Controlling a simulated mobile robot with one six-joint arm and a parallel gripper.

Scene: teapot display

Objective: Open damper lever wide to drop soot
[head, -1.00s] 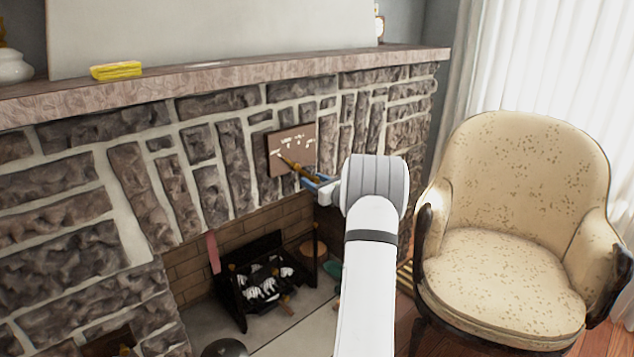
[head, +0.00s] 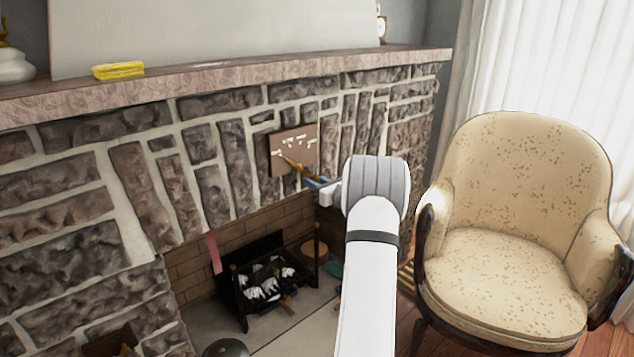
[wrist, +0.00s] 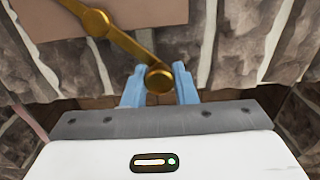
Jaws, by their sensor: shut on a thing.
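The damper lever is a brass bar (wrist: 118,36) on a brown plate (head: 294,151) with white markings, set in the stone fireplace front. In the wrist view, it runs from a round pivot at the upper left to a round knob at the lower right. My gripper (wrist: 159,82) has its blue fingers shut on the knob end, one on each side. In the head view the lever (head: 291,163) slants down to the right from the plate to my fingers. My arm hides part of the fireplace. No falling soot shows.
A grate with logs (head: 266,283) stands in the firebox below. A beige armchair (head: 505,235) stands close to the right of my arm. The stone mantel (head: 230,82) juts out above the plate, with a yellow sponge-like block (head: 118,70) on it.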

